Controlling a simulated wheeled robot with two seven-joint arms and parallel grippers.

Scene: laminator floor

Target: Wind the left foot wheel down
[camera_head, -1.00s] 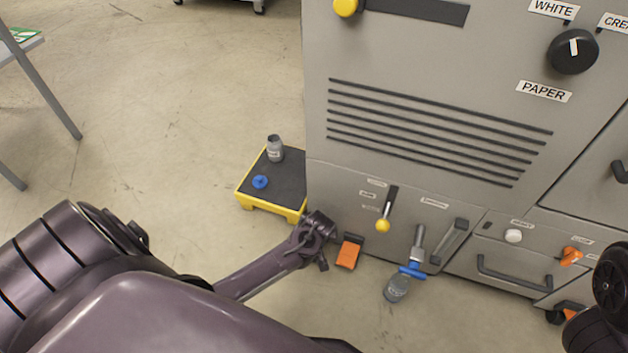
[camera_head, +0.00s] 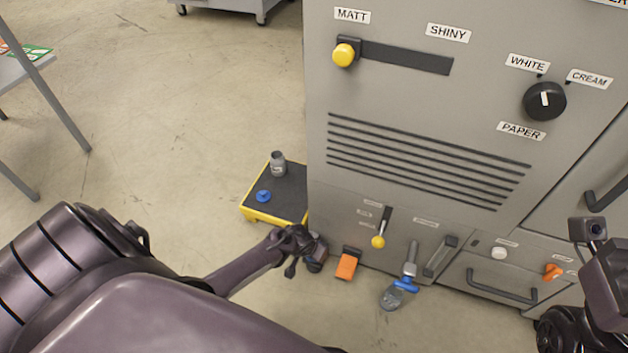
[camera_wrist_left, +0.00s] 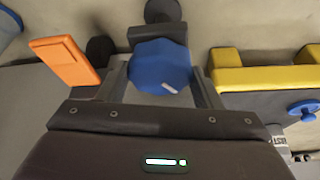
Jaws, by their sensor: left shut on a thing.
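The left foot wheel (camera_wrist_left: 158,66) is a blue faceted knob with a white mark on its face, at the centre of the left wrist view. My left gripper (camera_head: 314,255) is shut on it, one finger on each side. In the head view the gripper is low at the machine's front left corner and hides the wheel. Behind the wheel in the wrist view are a dark block and a round dark part. My right gripper (camera_head: 606,275) is at the right edge, partly cut off; its fingers are not clear.
An orange pedal (camera_head: 347,265) is just right of my left gripper. A yellow-rimmed step (camera_head: 262,217) stands on the left, with a blue knob (camera_head: 264,196) and a grey jar (camera_head: 278,163) on it. Another blue wheel (camera_head: 405,286) on a threaded rod is further right.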

